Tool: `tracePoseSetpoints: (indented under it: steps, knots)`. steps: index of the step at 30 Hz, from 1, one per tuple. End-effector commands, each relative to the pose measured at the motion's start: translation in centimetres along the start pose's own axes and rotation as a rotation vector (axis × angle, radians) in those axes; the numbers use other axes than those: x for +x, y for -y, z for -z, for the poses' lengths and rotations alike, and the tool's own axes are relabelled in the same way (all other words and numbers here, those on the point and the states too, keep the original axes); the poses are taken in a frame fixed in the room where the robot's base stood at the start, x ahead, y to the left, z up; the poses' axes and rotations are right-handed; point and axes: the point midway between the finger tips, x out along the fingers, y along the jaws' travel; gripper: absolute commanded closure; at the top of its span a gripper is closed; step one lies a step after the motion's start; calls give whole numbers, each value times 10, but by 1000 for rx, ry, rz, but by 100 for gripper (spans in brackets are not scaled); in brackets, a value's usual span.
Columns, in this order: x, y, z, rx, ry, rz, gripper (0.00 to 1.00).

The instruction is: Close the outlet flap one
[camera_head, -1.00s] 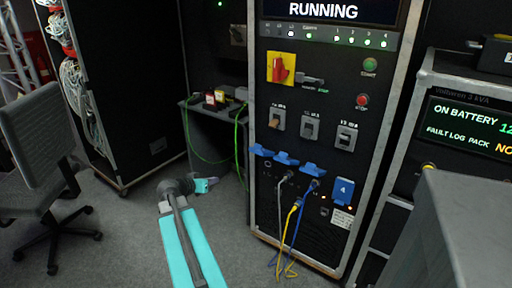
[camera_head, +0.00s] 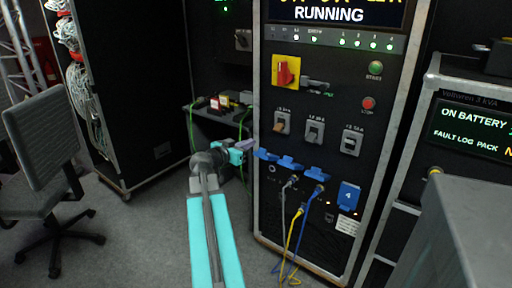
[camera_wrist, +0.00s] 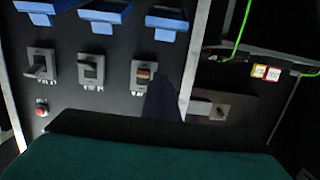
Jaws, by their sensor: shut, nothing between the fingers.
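The blue flap of outlet one (camera_head: 264,154) is the leftmost in a row on the black power cabinet. It stands raised and sticks outward, with a round outlet (camera_head: 271,169) bare of any plug below it. In the wrist view, which is upside down, it is the rightmost blue flap (camera_wrist: 166,22). My gripper (camera_head: 246,144) is shut and empty, just left of flap one and near its height, apparently not touching it. In the wrist view the dark gripper tip (camera_wrist: 163,92) lies beside the first breaker (camera_wrist: 143,76).
Flaps two (camera_head: 290,162) and three (camera_head: 316,172) are also raised, over plugged cables. Flap four (camera_head: 348,196) hangs down. A yellow cable (camera_head: 298,213) runs below. A red rotary switch (camera_head: 286,71) sits above. A small table (camera_head: 211,114) with green cables stands at left.

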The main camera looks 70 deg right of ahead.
Motion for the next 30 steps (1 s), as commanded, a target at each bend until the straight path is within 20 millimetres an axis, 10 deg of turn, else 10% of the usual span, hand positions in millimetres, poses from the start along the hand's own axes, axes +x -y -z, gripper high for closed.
tracePoseSetpoints:
  steps: [30]
  knots:
    - [102,0,0,0,1,-2,100]
